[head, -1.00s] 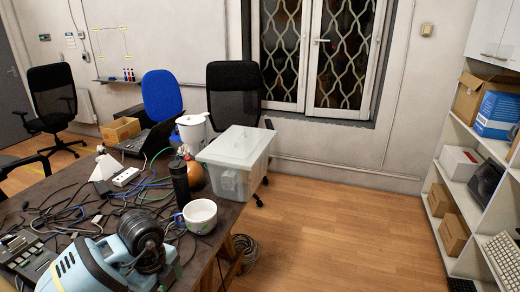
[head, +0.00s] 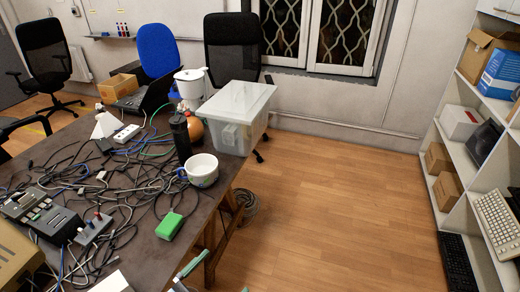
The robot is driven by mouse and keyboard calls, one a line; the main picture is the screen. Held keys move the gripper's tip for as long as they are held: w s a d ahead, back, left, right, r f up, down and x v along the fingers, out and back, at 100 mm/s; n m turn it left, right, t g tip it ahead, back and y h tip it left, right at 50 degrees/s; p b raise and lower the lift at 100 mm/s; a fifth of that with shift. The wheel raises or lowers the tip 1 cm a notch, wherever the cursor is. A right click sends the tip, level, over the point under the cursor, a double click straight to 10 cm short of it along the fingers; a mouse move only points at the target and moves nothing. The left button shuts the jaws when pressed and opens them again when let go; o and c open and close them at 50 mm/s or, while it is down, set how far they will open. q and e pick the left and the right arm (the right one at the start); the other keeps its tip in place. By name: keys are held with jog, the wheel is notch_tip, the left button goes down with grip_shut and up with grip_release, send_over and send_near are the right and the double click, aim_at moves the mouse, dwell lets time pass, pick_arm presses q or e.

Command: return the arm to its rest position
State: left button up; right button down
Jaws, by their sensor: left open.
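My left gripper (head: 213,273) shows only in part at the bottom edge of the head view, low and just right of the table's front corner. Its greenish-grey finger parts stand apart, with nothing seen between them. It is open, and most of it and its arm are cut off by the frame. My right gripper is not in view.
The cluttered table (head: 135,240) holds cables, a green block (head: 168,226), a white cup (head: 201,170), a dark bottle (head: 180,137) and a clear plastic bin (head: 235,118). Shelves (head: 470,200) stand at right. The wooden floor (head: 330,210) between is clear.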

pick_arm(q)
jog(key=s+a+f+n+g+y, duration=0.3)
jog(key=s+a+f+n+y, duration=0.1)
jog(key=s+f, duration=0.5)
jog(key=s+a+f+n+g+y, duration=0.3)
jog(key=s+a+f+n+y, duration=0.1)
jog(key=s+a+f+y, duration=0.3)
notch_tip(320, 180, down, 4)
jog(key=shift+s+a+r+n, duration=0.15)
jog(key=shift+s+n, duration=0.25)
jog(key=shift+s, duration=0.8)
